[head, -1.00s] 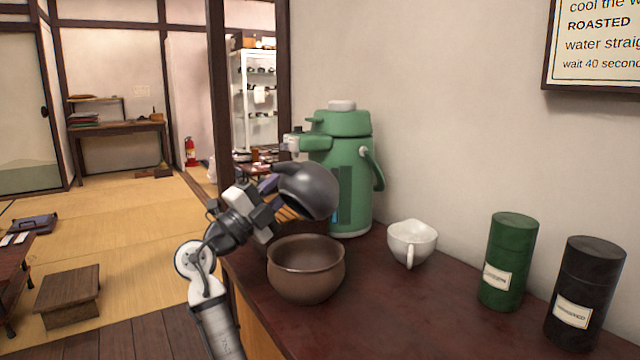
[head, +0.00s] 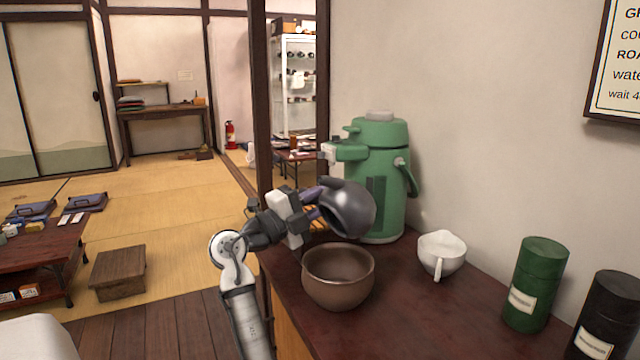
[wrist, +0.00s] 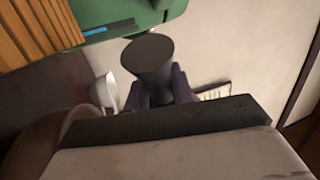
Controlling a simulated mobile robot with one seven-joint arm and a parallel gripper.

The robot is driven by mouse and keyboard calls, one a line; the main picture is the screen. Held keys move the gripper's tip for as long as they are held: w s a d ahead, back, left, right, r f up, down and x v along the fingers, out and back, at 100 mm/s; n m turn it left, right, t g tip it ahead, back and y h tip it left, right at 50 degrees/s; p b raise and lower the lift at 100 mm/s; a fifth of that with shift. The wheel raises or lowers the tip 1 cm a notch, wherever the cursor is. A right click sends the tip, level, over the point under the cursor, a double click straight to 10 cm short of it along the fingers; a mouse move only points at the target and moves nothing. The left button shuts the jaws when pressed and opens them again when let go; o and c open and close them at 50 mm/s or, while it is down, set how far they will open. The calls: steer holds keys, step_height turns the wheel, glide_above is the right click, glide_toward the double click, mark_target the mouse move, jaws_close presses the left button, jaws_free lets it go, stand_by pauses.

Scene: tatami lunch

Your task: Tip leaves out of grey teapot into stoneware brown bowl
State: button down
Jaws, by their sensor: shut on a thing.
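The grey teapot (head: 352,208) is held in the air by my gripper (head: 316,205), above the back left rim of the brown bowl. It looks tilted, with its round dark body out to the right of the jaws. In the wrist view a dark grey flared part of the teapot (wrist: 150,62) shows between the purplish fingers. The stoneware brown bowl (head: 338,283) stands upright on the counter near its left edge, and its inside looks empty from here. Its rim also shows in the wrist view (wrist: 38,132). No leaves can be seen.
A green air pot (head: 385,205) stands behind the teapot, close to it. A white spouted cup (head: 441,258), a green canister (head: 534,285) and a black canister (head: 606,315) stand to the right on the dark red counter (head: 440,325). Open counter lies right of the bowl.

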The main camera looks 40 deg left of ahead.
steer(key=shift+w+d+r+g+y+p, duration=0.2)
steer(key=shift+g+p, duration=0.5)
steer(key=shift+p, duration=1.3)
steer(key=shift+w+a+f+g+y+p, duration=0.2)
steer(key=shift+g+p, duration=0.5)
steer(key=shift+p, duration=1.25)
steer(key=shift+w+d+f+g+y+p, duration=0.1)
steer(key=shift+w+f+g+y+p, duration=0.5)
steer(key=shift+g+p, duration=3.4)
steer(key=shift+s+d+f+g+y+p, duration=0.1)
steer(key=shift+g+y+p, duration=0.95)
steer(key=shift+g+p, duration=3)
steer(key=shift+w+d+f+g+y+p, duration=0.2)
steer(key=shift+g+y+p, duration=1.1)
steer(key=shift+p, duration=4.95)
steer(key=shift+a+f+g+h, duration=0.15)
steer(key=shift+g+h, duration=0.3)
